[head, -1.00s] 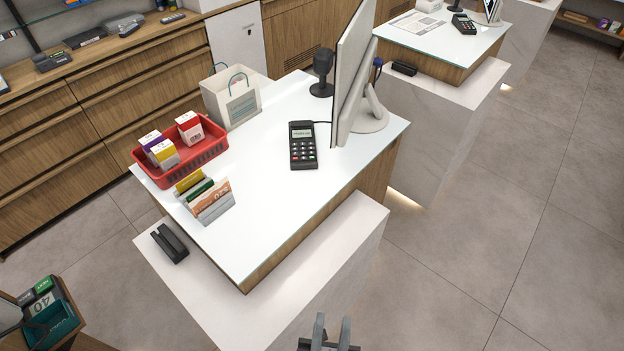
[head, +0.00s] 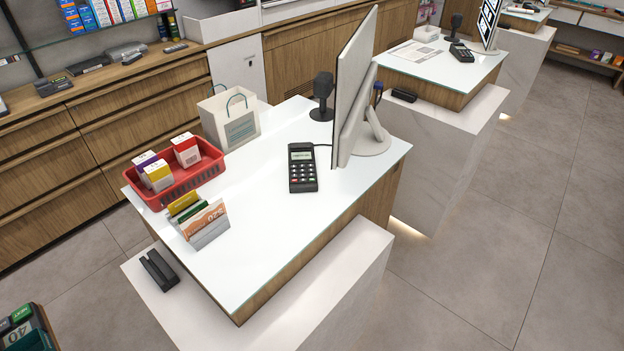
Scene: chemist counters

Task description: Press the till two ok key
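A black card terminal (head: 302,168) with a small lit screen and a keypad lies on the white top of the near counter (head: 262,210). A second black card terminal (head: 461,52) lies on the farther counter (head: 425,62). I cannot read the single keys on either, nor tell which till is number two. On the near terminal, a green key shows at the lower right of the keypad. My gripper is outside the picture now.
A monitor (head: 352,85) and a black scanner stand (head: 322,97) stand behind the near terminal. A paper bag (head: 231,118), a red basket (head: 205,174) of boxes and a card holder (head: 205,232) stand to its left. Open floor (head: 470,230) lies to the right.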

